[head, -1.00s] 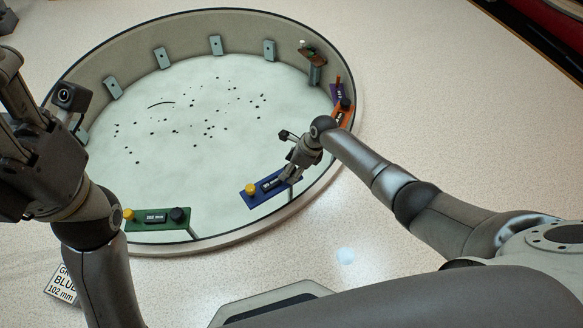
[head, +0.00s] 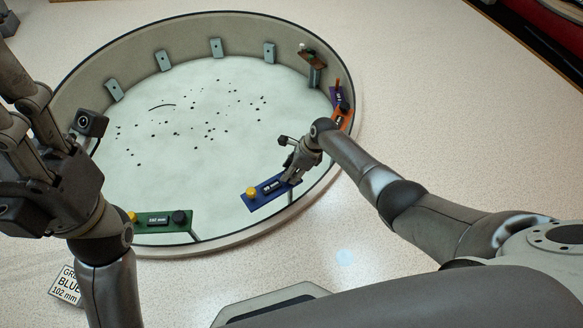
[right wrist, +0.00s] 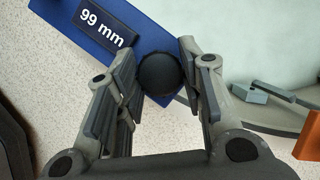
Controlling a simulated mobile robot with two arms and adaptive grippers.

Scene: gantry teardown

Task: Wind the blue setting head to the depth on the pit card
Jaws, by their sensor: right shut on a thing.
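The blue setting head (head: 262,193) sits at the near right rim of the round pit, with a yellow part at its left end. Its display (right wrist: 102,23) reads 99 mm in the right wrist view. My right gripper (head: 291,178) is shut on its black knob (right wrist: 158,74), one finger on each side; in the head view the gripper hides the knob. The pit card (head: 67,286) lies at the lower left; "BLUE" and "102 mm" are legible, and my left arm covers part of it. My left gripper (head: 12,95) is raised at the left edge, fingers apart, tips partly cut off.
A green head (head: 160,222) with a black knob stands at the near rim, left of the blue one. The pit floor (head: 190,120) carries several dark specks.

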